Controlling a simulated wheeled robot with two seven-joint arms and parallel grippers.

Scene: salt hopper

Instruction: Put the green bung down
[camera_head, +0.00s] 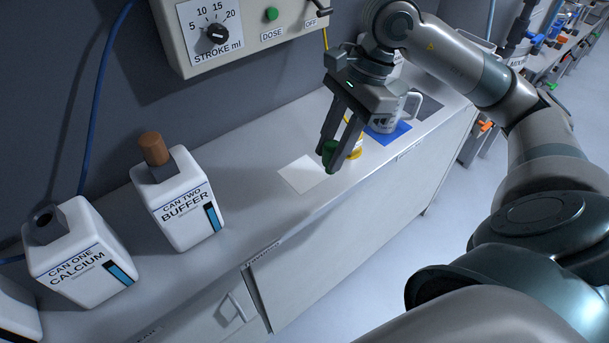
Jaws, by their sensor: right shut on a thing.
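The green bung (329,152) is a small dark green piece held between the fingertips of my right gripper (331,147). My right gripper reaches in from the right with its fingers pointing down. It is shut on the bung and holds it over the bench, beside a white square (302,174) on the bench top. I cannot tell exactly how high the bung is above the surface. My left gripper is not in view.
A can marked CAN TWO BUFFER (181,203) has a brown stopper (153,148). CAN ONE CALCIUM (80,256) has an open neck. Behind my gripper are a yellow item (356,149), a jug (411,104) and a blue mat (387,134). A dosing panel (240,30) hangs above.

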